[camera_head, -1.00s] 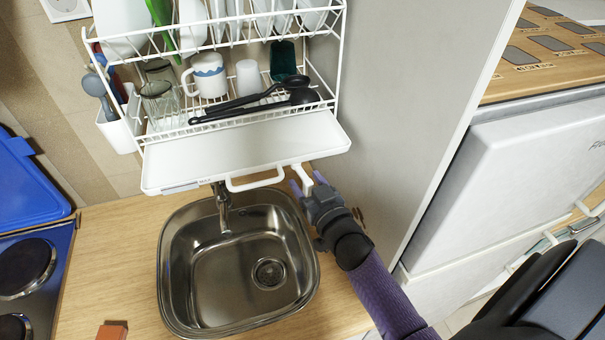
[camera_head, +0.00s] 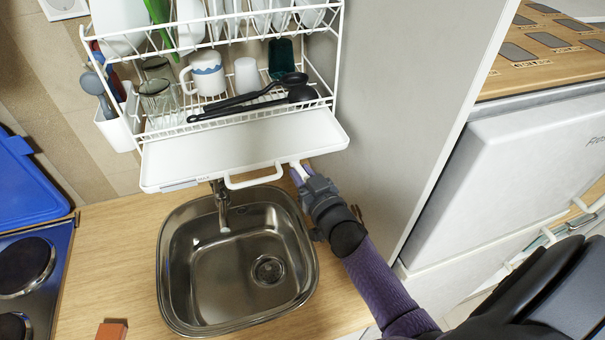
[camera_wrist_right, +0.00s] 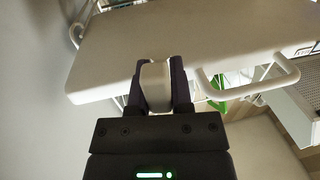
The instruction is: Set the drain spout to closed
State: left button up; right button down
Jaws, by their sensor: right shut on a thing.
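The white drip tray (camera_head: 240,150) is under the dish rack, above the sink, and it also shows in the wrist view (camera_wrist_right: 205,40). Its small white drain spout (camera_head: 297,168) sticks out of the front edge near the right corner. My right gripper (camera_head: 299,177) is shut on the spout. In the wrist view the spout (camera_wrist_right: 155,84) sits between the two dark fingers (camera_wrist_right: 155,95). The fingers hide its sides, so its exact setting is hard to tell. My left gripper is not in view.
A white loop handle (camera_head: 253,180) on the tray front is just left of the spout. The dish rack (camera_head: 338,60) holds cups and utensils. The faucet (camera_head: 222,208) and steel sink (camera_head: 225,265) are below. A grey cabinet side (camera_head: 400,110) stands close on the right.

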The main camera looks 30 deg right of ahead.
jog(key=shift+d+r+n+y, duration=0.15)
jog(key=shift+n+y, duration=0.25)
jog(key=shift+y, duration=0.3)
jog(key=shift+d+n+y, duration=0.15)
jog(key=shift+n+y, duration=0.35)
jog(key=shift+y, duration=0.25)
jog(key=shift+d+n+y, duration=0.15)
jog(key=shift+n+y, duration=0.35)
jog(key=shift+y, duration=0.25)
jog(key=c, duration=0.5)
grip_release()
jog(key=shift+p, duration=0.3)
jog(key=s, duration=0.3)
jog(key=s+d, duration=0.1)
jog(key=s, duration=0.5)
jog(key=shift+s+d, duration=0.35)
jog(key=shift+d, duration=0.05)
